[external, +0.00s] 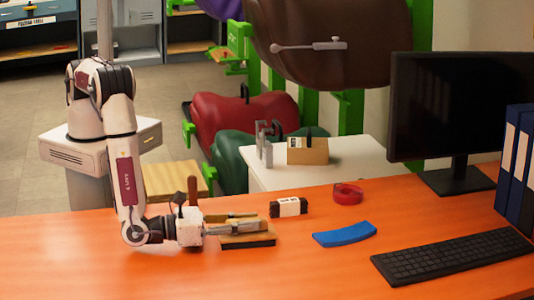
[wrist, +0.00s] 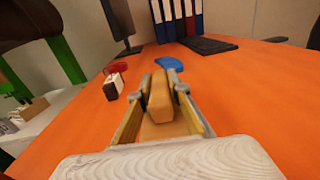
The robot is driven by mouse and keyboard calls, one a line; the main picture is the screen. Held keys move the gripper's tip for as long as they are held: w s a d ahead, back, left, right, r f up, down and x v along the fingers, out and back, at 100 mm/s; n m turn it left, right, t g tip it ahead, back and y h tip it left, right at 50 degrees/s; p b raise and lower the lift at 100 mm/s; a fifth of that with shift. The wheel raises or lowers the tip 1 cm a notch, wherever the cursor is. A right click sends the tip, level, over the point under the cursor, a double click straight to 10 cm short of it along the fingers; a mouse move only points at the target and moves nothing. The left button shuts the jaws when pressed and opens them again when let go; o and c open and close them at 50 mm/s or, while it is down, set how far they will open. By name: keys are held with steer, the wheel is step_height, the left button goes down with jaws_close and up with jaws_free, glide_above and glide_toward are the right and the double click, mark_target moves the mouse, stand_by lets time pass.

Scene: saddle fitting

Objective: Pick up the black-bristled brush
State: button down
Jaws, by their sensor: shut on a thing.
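The black-bristled brush (external: 248,241) has a light wooden body with dark bristles facing down. It is at the orange table, in front of my arm. My gripper (external: 252,226) reaches out level from the left and is shut on the brush's wooden body. In the wrist view my gripper (wrist: 164,82) has one finger on each side of the brush's wooden part (wrist: 160,100). The bristles are hidden in the wrist view. I cannot tell whether the bristles touch the table.
A dark block with a white label (external: 289,207), a red tape roll (external: 348,193) and a blue curved piece (external: 345,234) lie to the right. A keyboard (external: 452,256), monitor (external: 445,110) and binders (external: 518,170) stand farther right. The front of the table (external: 200,280) is clear.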

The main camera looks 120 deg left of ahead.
mark_target(246, 219)
steer(key=shift+r, duration=0.1)
steer(key=shift+r, duration=4.95)
